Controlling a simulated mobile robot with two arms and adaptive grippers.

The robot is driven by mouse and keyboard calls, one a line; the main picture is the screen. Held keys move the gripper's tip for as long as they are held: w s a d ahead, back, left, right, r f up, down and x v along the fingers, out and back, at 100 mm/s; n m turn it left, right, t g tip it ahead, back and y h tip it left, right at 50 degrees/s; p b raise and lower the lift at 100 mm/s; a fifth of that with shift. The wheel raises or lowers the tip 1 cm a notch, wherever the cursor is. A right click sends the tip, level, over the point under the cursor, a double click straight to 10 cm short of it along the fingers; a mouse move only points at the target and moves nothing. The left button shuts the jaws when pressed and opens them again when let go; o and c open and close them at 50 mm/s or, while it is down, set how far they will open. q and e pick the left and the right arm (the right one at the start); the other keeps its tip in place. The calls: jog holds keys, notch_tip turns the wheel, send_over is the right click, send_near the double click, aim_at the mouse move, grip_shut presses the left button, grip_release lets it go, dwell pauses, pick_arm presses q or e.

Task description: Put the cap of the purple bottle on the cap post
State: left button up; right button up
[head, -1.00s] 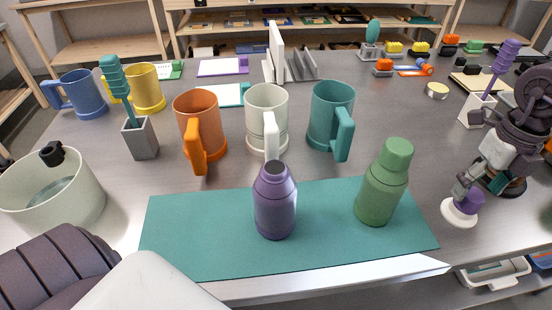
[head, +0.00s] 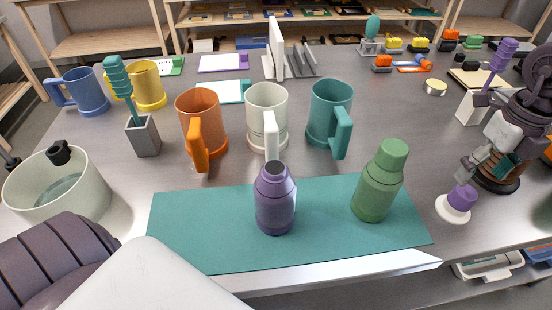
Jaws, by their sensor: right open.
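The purple bottle (head: 275,202) stands upright and uncapped, with its dark mouth open, on the teal mat (head: 200,235). Its purple cap (head: 462,197) sits on the white round base of the cap post (head: 453,210), at the right of the mat; the cap hides the post's upper part. My right gripper (head: 481,170) is open, just above and to the right of the cap, and looks clear of it. My left gripper is not in view.
A green bottle (head: 378,182) with its cap on stands at the mat's right. Orange (head: 203,125), white (head: 266,115) and teal (head: 330,110) mugs stand behind the mat. A purple brush in a white holder (head: 475,106) is behind my right gripper.

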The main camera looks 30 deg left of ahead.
jog(key=shift+r+p, duration=0.7)
jog(key=shift+r, duration=0.5)
jog(key=shift+r, duration=0.25)
notch_tip(320, 180, up, 12)
jog(key=shift+f, duration=0.25)
